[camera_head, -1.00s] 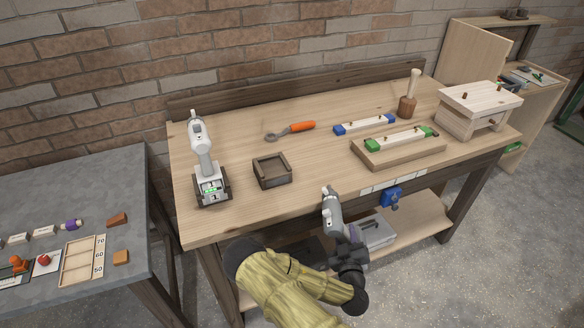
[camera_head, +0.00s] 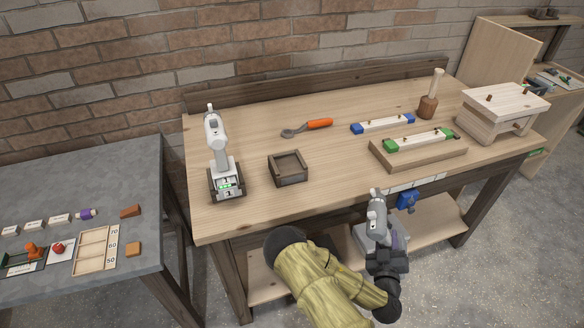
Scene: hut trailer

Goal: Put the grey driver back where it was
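The grey driver (camera_head: 377,212) is held by my gripper (camera_head: 385,250), in front of the workbench's front edge. Its head points up and its lower part is hidden by the gripper's dark fingers, which look closed around it. A second, white driver (camera_head: 215,135) stands upright in a dark dock (camera_head: 226,188) with a green light at the bench's left end. A square dark wooden holder (camera_head: 288,168) to the right of that dock is empty and open at the top.
The workbench (camera_head: 255,215) also bears an orange-handled tool (camera_head: 318,123), blue-ended (camera_head: 383,124) and green-ended (camera_head: 420,140) blocks, a mallet (camera_head: 428,105) and a wooden stool-like box (camera_head: 500,108). A grey table (camera_head: 90,175) stands left.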

